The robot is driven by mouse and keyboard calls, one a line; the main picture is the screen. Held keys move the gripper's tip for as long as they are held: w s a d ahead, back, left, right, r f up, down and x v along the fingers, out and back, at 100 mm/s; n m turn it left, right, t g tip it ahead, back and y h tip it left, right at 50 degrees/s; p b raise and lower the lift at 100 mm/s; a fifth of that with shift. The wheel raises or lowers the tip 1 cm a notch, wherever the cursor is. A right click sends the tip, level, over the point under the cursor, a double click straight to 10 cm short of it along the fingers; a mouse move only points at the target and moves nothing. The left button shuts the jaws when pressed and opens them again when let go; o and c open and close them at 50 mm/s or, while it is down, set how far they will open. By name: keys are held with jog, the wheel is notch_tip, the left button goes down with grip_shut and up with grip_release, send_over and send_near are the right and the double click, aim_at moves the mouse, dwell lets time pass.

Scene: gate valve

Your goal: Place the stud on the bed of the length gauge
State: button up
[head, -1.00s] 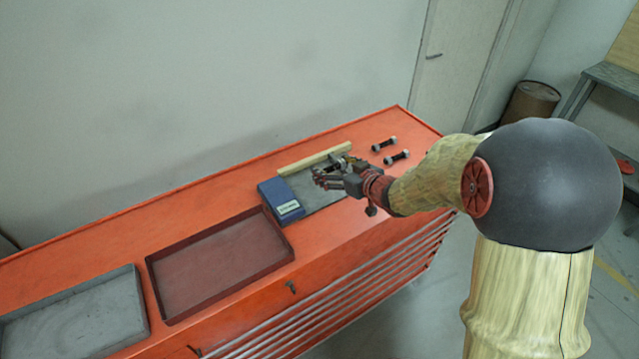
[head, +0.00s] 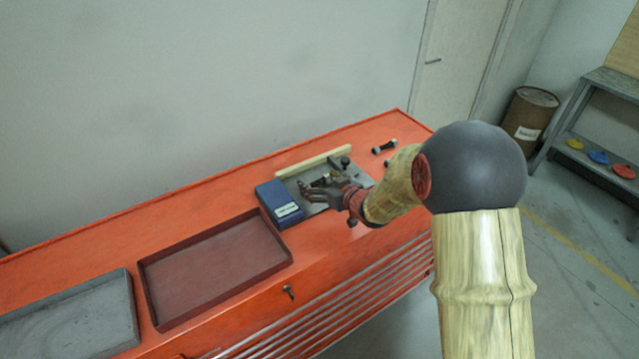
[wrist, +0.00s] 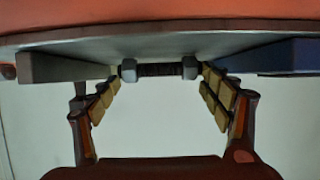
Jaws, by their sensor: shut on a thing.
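In the wrist view my gripper (wrist: 160,88) is shut on a stud (wrist: 160,70), a dark threaded rod with a lighter nut at each end, held by its two ends. The stud lies level across the picture, close to the grey bed (wrist: 150,45) of the length gauge; I cannot tell whether it touches. In the head view my gripper (head: 306,186) is over the gauge bed (head: 354,178), just right of the gauge's blue block (head: 279,203). The blue block also shows at the right of the wrist view (wrist: 285,57). My fingers partly hide the stud in the head view.
A pale wooden strip (head: 313,161) runs behind the bed. Another stud (head: 384,146) lies on the orange bench top (head: 180,212) beyond the gauge, and one more (head: 391,163) is partly hidden by my arm. A dark red tray (head: 215,268) and a grey tray (head: 70,318) lie left.

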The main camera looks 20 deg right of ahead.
jog(key=o, duration=1.5)
jog(key=shift+f, duration=0.15)
jog(key=shift+c, duration=0.2)
